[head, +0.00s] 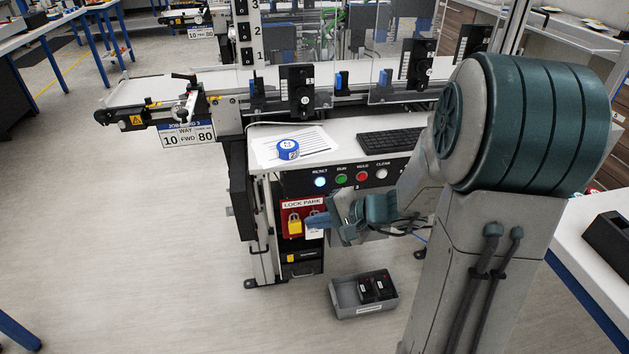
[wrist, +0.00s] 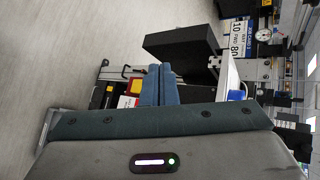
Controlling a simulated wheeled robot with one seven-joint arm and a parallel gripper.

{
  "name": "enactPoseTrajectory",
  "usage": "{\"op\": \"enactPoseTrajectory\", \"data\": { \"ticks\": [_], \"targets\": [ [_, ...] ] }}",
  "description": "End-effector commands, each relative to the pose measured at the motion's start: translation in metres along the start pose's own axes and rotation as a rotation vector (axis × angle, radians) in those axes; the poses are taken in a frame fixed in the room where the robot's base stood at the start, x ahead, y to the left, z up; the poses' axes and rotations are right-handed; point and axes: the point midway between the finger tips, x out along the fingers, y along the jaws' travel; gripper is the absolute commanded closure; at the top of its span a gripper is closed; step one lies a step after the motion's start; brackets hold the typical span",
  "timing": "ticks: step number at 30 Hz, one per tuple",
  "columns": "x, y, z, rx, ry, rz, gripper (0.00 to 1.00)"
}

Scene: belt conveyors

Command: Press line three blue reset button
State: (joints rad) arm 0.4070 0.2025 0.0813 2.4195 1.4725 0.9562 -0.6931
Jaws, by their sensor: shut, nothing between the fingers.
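The blue reset button (head: 320,182) glows at the left end of a dark button panel on the front of the conveyor desk, under a RESET label. My gripper (head: 310,221) is shut and empty in the head view. Its blue fingers point left, below the button and in front of the lock board, apart from the button in the picture. The wrist view shows the closed fingers (wrist: 159,70) side by side, with the lock board beyond them. I cannot make out the reset button in the wrist view.
Green (head: 341,179), red (head: 362,177) and white (head: 382,173) buttons sit right of reset. A lock board (head: 291,208) with a yellow padlock hangs below. A blue tape roll (head: 288,149) and keyboard (head: 390,141) lie on the desk. A grey bin (head: 345,306) stands on the floor.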

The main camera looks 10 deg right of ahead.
Motion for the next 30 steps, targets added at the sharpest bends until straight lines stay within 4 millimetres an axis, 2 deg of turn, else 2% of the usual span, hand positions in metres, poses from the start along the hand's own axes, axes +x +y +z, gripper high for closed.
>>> {"op": "enactPoseTrajectory", "data": {
  "ticks": [1, 3, 6, 9, 13, 23, 30],
  "targets": [
    [0.005, 0.009, -0.019, 0.053, 0.037, -0.042, 1.0],
    [0.008, 0.014, -0.04, 0.105, 0.091, -0.096, 1.0],
    [0.009, 0.021, -0.064, 0.161, 0.154, -0.149, 1.0],
    [0.008, 0.025, -0.077, 0.192, 0.193, -0.178, 1.0],
    [0.007, 0.027, -0.084, 0.205, 0.212, -0.191, 1.0],
    [0.008, 0.025, -0.084, 0.204, 0.21, -0.19, 1.0],
    [0.017, 0.013, -0.097, 0.203, 0.206, -0.189, 1.0]
  ]
}}
